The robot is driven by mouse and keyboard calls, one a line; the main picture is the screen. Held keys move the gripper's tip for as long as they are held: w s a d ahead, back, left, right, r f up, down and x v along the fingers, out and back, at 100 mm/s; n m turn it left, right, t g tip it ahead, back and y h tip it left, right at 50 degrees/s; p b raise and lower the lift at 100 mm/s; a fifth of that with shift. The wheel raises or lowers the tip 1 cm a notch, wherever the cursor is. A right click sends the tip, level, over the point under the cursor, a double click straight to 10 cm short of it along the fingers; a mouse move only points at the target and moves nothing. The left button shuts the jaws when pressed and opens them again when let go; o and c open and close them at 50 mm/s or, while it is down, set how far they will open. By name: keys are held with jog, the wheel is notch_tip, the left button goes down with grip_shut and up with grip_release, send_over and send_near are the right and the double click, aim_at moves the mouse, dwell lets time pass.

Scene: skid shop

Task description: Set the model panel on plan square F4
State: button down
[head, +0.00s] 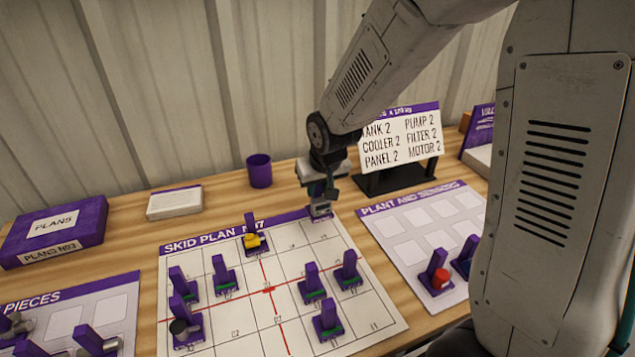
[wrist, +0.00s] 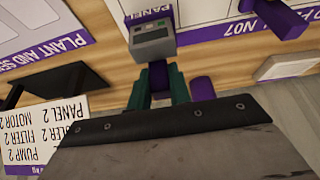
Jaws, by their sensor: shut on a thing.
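The model panel (head: 320,209) is a small grey block with a purple grip post. My gripper (head: 322,190) is shut on its post, above the far right corner of the white skid plan sheet (head: 300,262). In the wrist view, the dark green fingers (wrist: 158,88) stand either side of the purple post, with the panel's grey face (wrist: 153,38) beyond them. I cannot tell whether the panel touches the sheet. The label of the square under it is hidden.
Several purple-posted models stand on the plan, including one with a yellow part (head: 252,241). A plant sheet (head: 425,228) lies to the right, a pieces sheet (head: 90,310) to the left. A purple cup (head: 259,171) and a sign (head: 400,138) stand behind.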

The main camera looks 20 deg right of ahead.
aim_at(319, 196)
jog(key=shift+f, duration=0.1)
dwell(0.3)
jog(key=shift+f, duration=1.75)
jog(key=shift+f, duration=0.7)
jog(key=c, duration=1.2)
grip_release()
jog(key=shift+r, duration=0.3)
jog(key=shift+r, duration=0.3)
jog(key=shift+r, duration=0.1)
jog(key=shift+r, duration=3.4)
